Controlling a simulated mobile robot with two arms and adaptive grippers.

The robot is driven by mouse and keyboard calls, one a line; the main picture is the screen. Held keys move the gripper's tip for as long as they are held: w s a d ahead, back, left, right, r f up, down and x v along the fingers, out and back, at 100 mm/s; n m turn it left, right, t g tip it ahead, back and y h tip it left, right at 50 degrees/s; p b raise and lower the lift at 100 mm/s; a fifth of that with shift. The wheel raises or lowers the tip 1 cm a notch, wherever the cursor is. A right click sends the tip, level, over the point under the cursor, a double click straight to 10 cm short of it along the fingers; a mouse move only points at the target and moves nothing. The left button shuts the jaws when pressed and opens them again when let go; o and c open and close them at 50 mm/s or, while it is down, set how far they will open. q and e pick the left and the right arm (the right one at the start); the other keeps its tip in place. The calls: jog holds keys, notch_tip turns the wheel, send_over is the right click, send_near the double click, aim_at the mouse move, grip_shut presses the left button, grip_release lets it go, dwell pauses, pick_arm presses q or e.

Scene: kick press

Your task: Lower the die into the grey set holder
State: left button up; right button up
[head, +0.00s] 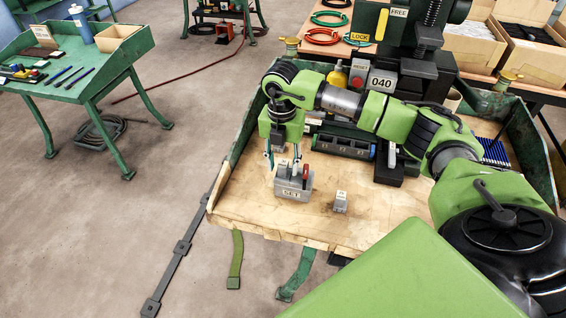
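The grey set holder (293,193), with a "SET" label on its front, stands on the wooden bench top near its front left. Small pieces stand in or just behind it, among them a grey one with a pale top (283,164) and a red one (306,171). A small grey die (341,203) with a pale label on top stands on the bench just right of the holder, apart from it. My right gripper (284,154) points down above the holder's back edge. Its fingers look spread, and I see nothing clearly gripped. My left gripper is out of view.
A dark press with a "040" plate (382,80) stands behind my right arm. A dark rack (342,145) lies behind the holder. Green side walls (240,125) edge the bench. Bare wood lies in front of and right of the loose die. A green table (75,60) stands far left.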

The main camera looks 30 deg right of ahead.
aim_at(283, 163)
dwell(0.3)
jog(key=shift+r+p, duration=2.3)
jog(key=shift+r, duration=1.2)
